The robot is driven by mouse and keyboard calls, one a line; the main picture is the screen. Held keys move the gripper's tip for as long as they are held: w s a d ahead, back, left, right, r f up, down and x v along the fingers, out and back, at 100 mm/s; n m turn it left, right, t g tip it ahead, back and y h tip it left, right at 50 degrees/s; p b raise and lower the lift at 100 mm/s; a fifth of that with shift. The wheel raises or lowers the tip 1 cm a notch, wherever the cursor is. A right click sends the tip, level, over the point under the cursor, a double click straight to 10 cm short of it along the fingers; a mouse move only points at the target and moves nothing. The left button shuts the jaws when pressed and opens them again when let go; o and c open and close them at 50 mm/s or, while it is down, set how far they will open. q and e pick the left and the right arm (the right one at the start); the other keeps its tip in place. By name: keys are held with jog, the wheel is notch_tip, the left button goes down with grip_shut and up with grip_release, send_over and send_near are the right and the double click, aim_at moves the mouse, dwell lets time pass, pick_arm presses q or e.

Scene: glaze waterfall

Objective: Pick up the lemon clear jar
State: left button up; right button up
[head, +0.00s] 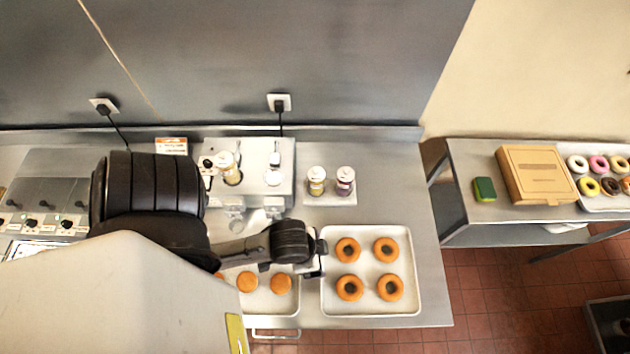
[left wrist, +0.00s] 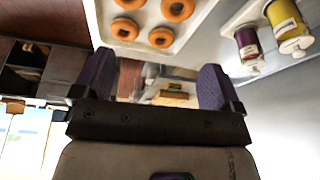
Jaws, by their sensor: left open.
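The lemon clear jar, with yellow contents and a white lid (head: 316,181), stands upright on a small white tray (head: 330,200) behind the donut trays. A similar jar with purple contents (head: 345,181) stands just right of it. In the left wrist view the yellow jar (left wrist: 287,22) and purple jar (left wrist: 249,45) show at the upper right. My left gripper (head: 318,258) is over the left edge of the right donut tray, in front of the jars and apart from them. Its two fingers (left wrist: 152,82) are spread, with nothing between them. My right gripper is not in view.
A donut tray (head: 414,300) and another, partly hidden tray (head: 275,308) lie at the front. A metal machine (head: 275,155) holding another jar (head: 228,166) stands left of the small tray. The counter right of the jars is clear. A side table holds a cardboard box (head: 537,175) and sponge (head: 484,189).

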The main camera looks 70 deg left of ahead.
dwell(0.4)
pick_arm(q)
jog(key=c, duration=0.4)
